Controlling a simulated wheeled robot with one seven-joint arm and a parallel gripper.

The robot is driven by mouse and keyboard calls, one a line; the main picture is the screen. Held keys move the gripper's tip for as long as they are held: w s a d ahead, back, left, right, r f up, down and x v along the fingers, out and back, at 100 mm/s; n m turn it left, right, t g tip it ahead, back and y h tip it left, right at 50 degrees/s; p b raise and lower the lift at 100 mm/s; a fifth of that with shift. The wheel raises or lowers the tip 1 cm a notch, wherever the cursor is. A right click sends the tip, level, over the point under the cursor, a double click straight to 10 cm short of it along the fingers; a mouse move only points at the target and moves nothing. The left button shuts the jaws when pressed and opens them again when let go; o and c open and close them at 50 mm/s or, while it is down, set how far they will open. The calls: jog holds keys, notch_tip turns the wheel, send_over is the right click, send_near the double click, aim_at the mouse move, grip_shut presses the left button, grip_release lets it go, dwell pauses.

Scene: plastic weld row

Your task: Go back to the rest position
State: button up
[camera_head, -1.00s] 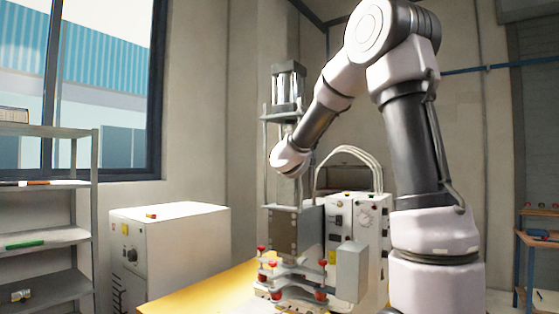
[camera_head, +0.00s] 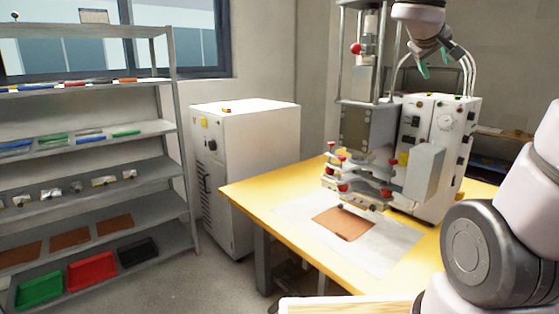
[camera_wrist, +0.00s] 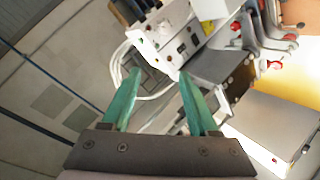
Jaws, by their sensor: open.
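My gripper (camera_head: 437,64) is at the top right of the head view, above the white control box of the welding machine. Its green fingers point down. In the wrist view my gripper (camera_wrist: 155,95) shows two green fingers spread apart with nothing between them. The welding machine (camera_head: 368,130) stands on the yellow table, with a grey press column and red-knobbed clamps. Its control box (camera_head: 436,145) also shows in the wrist view (camera_wrist: 165,35), beyond the fingertips and apart from them.
A brown sheet (camera_head: 343,224) lies on a white mat (camera_head: 385,246) on the yellow table (camera_head: 262,200). A white cabinet (camera_head: 250,150) stands left of the table. A shelf rack (camera_head: 172,110) at left holds coloured parts, brown sheets and bins. White cables loop beside the control box.

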jog(key=s+a+f+m+y, duration=0.1)
jog(key=s+a+f+y, duration=0.1)
jog(key=s+a+y, duration=0.1)
jog(key=s+a+f+m+g+y, duration=0.1)
jog(key=s+a+f+m+y, duration=0.1)
jog(key=s+a, duration=0.4)
jog(key=s+a+f+m+g+y, duration=0.1)
jog(key=s+a+f+y, duration=0.3)
jog(key=s, duration=0.4)
jog(key=shift+a+m+y, duration=0.6)
jog(key=shift+y, duration=0.1)
